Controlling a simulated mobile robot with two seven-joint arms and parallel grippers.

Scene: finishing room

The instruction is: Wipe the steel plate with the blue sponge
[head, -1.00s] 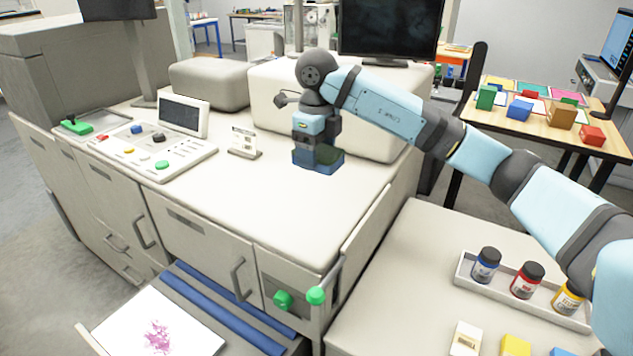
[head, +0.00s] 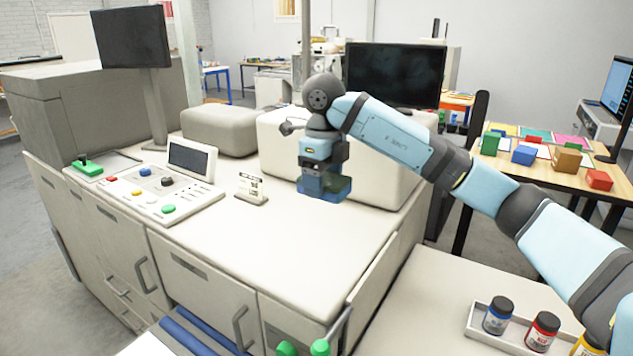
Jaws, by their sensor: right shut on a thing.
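My right gripper (head: 323,172) is over the far right part of the white machine top, in front of the pale raised block. It points down and is shut on a dark blue block (head: 324,190), which looks like the blue sponge. Whether the block touches the machine top is hard to tell. I cannot surely pick out the steel plate; only an edge of a white sheet or plate (head: 140,347) shows at the bottom left, beside blue rails. My left gripper is not in view.
A control panel (head: 150,200) with coloured buttons and a small card stand (head: 251,189) stand on the machine top. A black monitor (head: 395,75) stands behind. Paint jars sit in a tray (head: 475,322) at the lower right. The machine top's front middle is clear.

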